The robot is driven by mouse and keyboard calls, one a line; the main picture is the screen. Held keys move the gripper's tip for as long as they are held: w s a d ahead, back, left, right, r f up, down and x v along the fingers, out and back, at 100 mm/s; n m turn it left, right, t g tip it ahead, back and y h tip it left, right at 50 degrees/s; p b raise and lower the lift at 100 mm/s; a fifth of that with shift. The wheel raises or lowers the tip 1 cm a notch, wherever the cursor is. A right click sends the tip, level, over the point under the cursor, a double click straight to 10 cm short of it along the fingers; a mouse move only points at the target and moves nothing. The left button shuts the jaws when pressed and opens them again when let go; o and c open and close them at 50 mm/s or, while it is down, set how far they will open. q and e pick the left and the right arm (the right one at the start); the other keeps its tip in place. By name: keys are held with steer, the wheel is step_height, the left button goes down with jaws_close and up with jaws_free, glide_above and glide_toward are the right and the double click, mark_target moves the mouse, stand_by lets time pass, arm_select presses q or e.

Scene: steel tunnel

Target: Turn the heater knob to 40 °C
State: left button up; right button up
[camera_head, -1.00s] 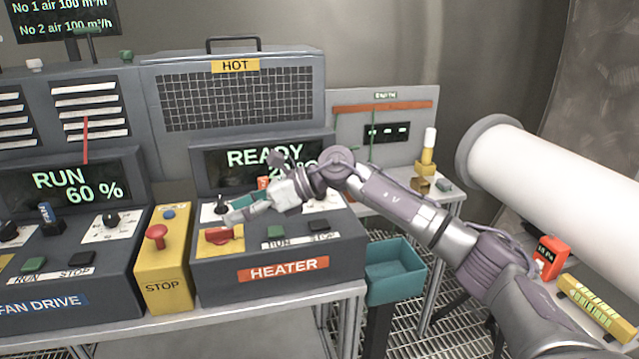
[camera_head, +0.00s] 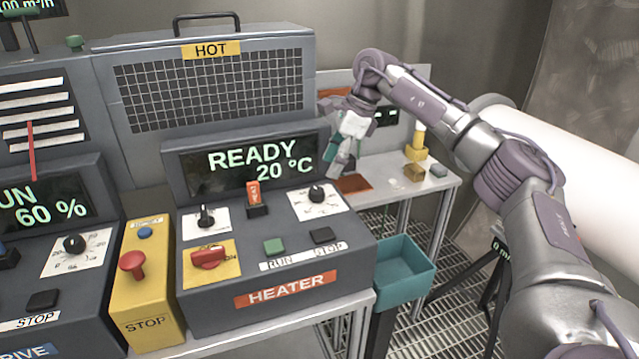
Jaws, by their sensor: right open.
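The grey heater unit (camera_head: 345,262) stands on a bench, with an orange HEATER label (camera_head: 287,289). Its display (camera_head: 245,165) reads READY 20 °C. The black heater knob (camera_head: 317,194) sits on a white scaled dial plate at the panel's upper right; the scale figures are too small to read. A second black knob (camera_head: 206,216) sits on a white plate at the left. A red knob (camera_head: 208,257) sits on a yellow plate below it. My right gripper (camera_head: 338,170) is open and empty, pointing down above and just behind the dial, apart from it. My left gripper is not in view.
An orange-topped switch (camera_head: 253,192) stands between the two black knobs. Green RUN (camera_head: 274,246) and black STOP (camera_head: 322,235) buttons lie in front. A yellow stop box (camera_head: 150,290) stands at the left. A teal bin (camera_head: 403,272) hangs at the right, below the bench top.

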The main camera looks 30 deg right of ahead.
mark_target(318, 190)
steer(key=p+x, duration=0.1)
steer(key=x, duration=0.5)
steer(key=shift+w+a, duration=0.1)
steer(key=shift+w, duration=0.05)
steer(key=shift+a+f, duration=0.1)
steer(key=shift+f, duration=0.1)
steer(key=shift+w+f, duration=0.1)
steer(key=shift+f, duration=0.2)
steer(key=c, duration=1.1)
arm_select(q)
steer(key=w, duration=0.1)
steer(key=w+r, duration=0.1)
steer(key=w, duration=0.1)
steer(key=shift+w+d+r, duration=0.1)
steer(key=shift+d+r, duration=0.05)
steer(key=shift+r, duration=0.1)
arm_select(e)
steer(key=shift+c, duration=0.2)
